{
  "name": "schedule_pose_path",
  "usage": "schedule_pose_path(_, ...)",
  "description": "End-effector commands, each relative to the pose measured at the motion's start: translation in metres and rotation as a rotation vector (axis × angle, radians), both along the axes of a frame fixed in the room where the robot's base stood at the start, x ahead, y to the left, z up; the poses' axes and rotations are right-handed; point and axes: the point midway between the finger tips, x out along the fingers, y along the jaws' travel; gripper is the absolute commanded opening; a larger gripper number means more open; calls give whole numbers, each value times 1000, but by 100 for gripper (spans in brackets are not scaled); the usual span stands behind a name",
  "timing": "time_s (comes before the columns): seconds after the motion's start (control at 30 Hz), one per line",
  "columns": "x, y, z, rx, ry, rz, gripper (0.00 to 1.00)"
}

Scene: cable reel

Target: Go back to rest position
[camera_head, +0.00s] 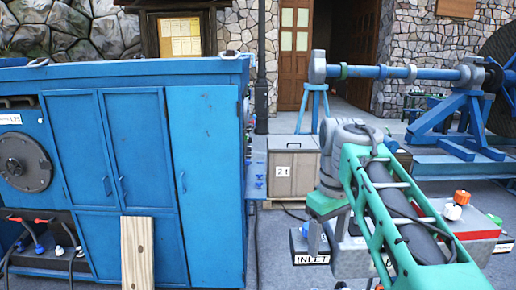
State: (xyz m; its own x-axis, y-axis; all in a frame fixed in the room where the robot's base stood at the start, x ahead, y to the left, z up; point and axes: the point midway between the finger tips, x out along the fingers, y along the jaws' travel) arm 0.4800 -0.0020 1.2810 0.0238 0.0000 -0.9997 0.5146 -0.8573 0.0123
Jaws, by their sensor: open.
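What looks like my own arm, with a green frame and a dark hose, reaches in from the lower right and bends at a grey joint near the middle. I cannot make out my gripper's fingers. The far end of the arm is hidden behind its own links or blends with the fittings below. Nothing held can be seen.
A large blue cabinet (140,150) fills the left, with a wooden plank (137,255) at its front. A crate (293,172) marked 21 stands behind. A block labelled INLET (311,259) and an orange-capped fitting (462,197) lie close to my arm. A blue reel shaft (375,72) stands behind.

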Motion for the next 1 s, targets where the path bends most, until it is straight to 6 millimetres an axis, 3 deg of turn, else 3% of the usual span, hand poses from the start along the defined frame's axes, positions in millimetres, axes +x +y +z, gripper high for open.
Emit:
schedule_pose_path(0.17,27,-1,-2,10,-108,-140,65)
schedule_pose_path(0.23,36,-1,-12,17,-136,-199,65)
schedule_pose_path(0.37,41,0,-47,30,-152,-301,65)
schedule_pose_path(0.53,31,0,-94,41,-155,-411,65)
schedule_pose_path(0.67,7,0,-126,52,-166,-487,65)
schedule_pose_path(0.73,-15,0,-144,59,-179,-525,65)
schedule_pose_path(0.9,-91,1,-186,70,-206,-550,65)
schedule_pose_path(1.0,-128,2,-194,75,-226,-547,65)
